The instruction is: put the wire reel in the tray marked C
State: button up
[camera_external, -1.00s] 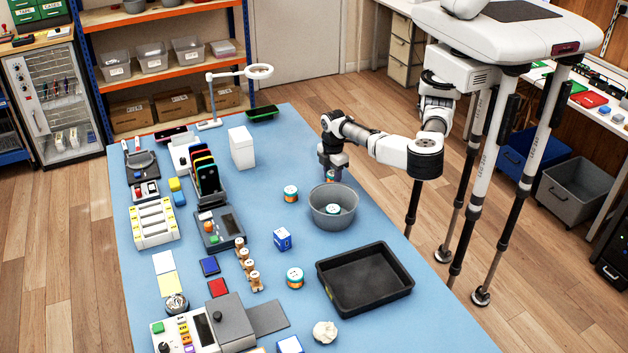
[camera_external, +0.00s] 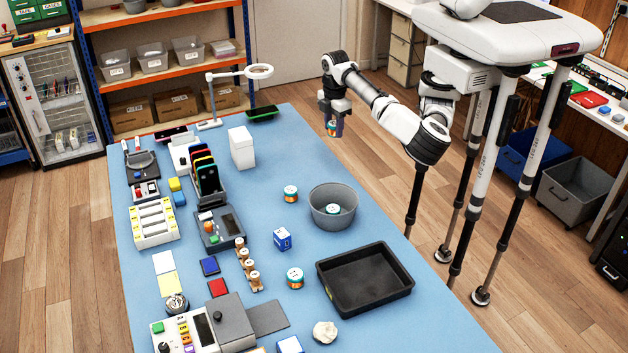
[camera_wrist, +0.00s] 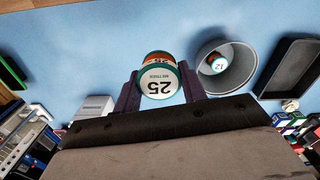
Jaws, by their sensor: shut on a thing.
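My gripper (camera_external: 333,122) is shut on a wire reel (camera_external: 331,130) with orange wire and a teal-edged white label. In the wrist view the label of this reel (camera_wrist: 158,85) reads 25, between the two fingers. The gripper holds it raised near the table's far right edge. Two similar reels stand on the table, one left of the grey bowl (camera_external: 318,208) and another, a reel (camera_external: 295,278), left of the black tray. A further reel (camera_wrist: 217,63) marked 12 lies in the bowl. No tray with a legible C shows.
An empty black tray (camera_external: 327,284) lies on the blue table at the right. A blue-and-white box (camera_external: 282,239), a crumpled white ball (camera_external: 325,332) and a white box (camera_external: 241,148) stand about. A phone rack and lamp occupy the left side.

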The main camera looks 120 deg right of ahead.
jog(key=shift+r, duration=0.4)
jog(key=shift+w+a, duration=0.15)
jog(key=shift+w, duration=0.05)
jog(key=w+a+r+n, duration=0.2)
jog(key=w+a+n, duration=0.2)
jog(key=w+a, duration=0.5)
jog(key=n+p, duration=0.2)
jog(key=n, duration=0.8)
send_over(364, 285)
notch_tip(364, 285, down, 17)
jog(key=shift+f, duration=2.2)
